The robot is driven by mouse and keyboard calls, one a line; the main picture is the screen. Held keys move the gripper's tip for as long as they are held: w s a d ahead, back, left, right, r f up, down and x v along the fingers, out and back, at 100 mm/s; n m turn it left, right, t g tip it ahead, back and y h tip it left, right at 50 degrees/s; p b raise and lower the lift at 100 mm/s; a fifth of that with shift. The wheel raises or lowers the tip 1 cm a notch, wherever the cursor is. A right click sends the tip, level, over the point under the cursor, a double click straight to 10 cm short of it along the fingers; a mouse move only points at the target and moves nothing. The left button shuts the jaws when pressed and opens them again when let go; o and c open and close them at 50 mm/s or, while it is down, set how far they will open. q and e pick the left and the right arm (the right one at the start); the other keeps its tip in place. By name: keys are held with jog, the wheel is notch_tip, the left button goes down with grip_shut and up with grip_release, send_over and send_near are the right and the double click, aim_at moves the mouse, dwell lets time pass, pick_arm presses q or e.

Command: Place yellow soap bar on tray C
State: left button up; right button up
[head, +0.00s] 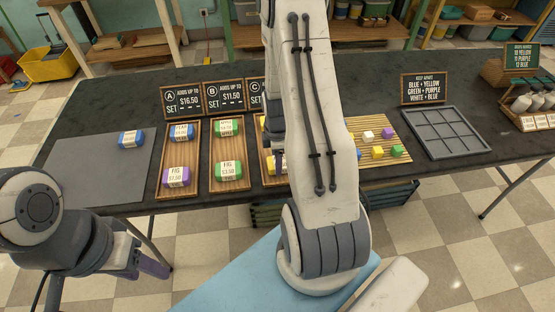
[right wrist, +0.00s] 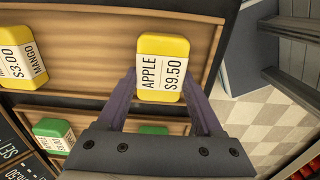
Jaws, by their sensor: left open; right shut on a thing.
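The yellow soap bar (right wrist: 162,50), labelled APPLE $9.50, is between the two fingers of my right gripper (right wrist: 158,88), which is shut on it. It is over the near end of wooden tray C (right wrist: 105,48). I cannot tell whether it touches the tray floor. A second yellow bar (right wrist: 20,62), labelled MANGO, lies at the tray's other end. In the head view, my right arm hides most of tray C (head: 280,181) and its bars. My left gripper (head: 152,268) is open and empty, low at the left, off the table's front edge.
Tray A (head: 179,150) holds a blue and a purple bar. Tray B (head: 226,152) holds two green bars. A blue bar (head: 131,139) lies on the grey mat (head: 90,175). A slatted board (head: 397,131) with small cubes and a grey divided tray (head: 445,133) are to the right.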

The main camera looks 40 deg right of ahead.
jog(key=shift+f, duration=0.25)
jog(key=o, duration=1.5)
jog(key=shift+r, duration=0.1)
jog(key=shift+c, duration=0.2)
jog(key=shift+r, duration=0.1)
